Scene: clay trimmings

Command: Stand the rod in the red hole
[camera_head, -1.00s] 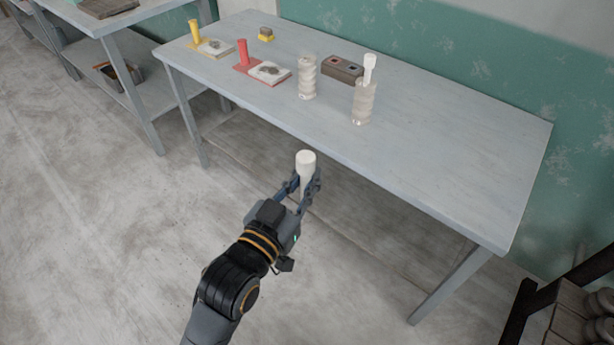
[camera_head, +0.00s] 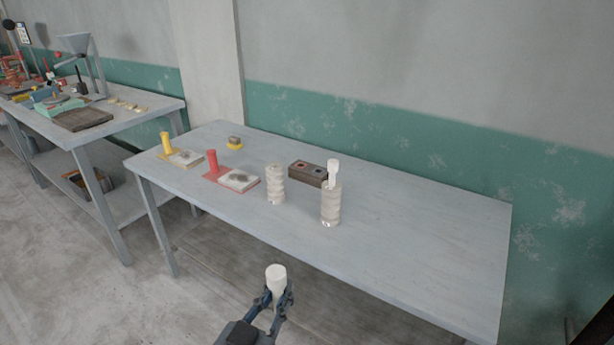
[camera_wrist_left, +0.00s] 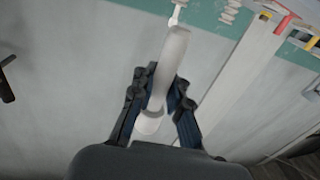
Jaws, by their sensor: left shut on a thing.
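A white rod (camera_head: 276,276) is held upright in my left gripper (camera_head: 275,300), in front of the table's near edge in the head view. In the left wrist view the rod (camera_wrist_left: 171,62) runs between the two fingers of the gripper (camera_wrist_left: 163,97), shut on it. A brown block (camera_head: 305,174) with a red-marked hole (camera_head: 301,163) and a bluish hole (camera_head: 317,169) lies on the table, well beyond the gripper. Its right end is partly hidden by a white piece. My right gripper is not in view.
On the grey table (camera_head: 420,235) stand two pale ribbed columns (camera_head: 276,185); the right one (camera_head: 331,206) has a white piece (camera_head: 333,172) on top. A red stand (camera_head: 212,163), a yellow stand (camera_head: 167,142) and a small yellow-based piece (camera_head: 235,143) are at left. The table's right side is clear.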

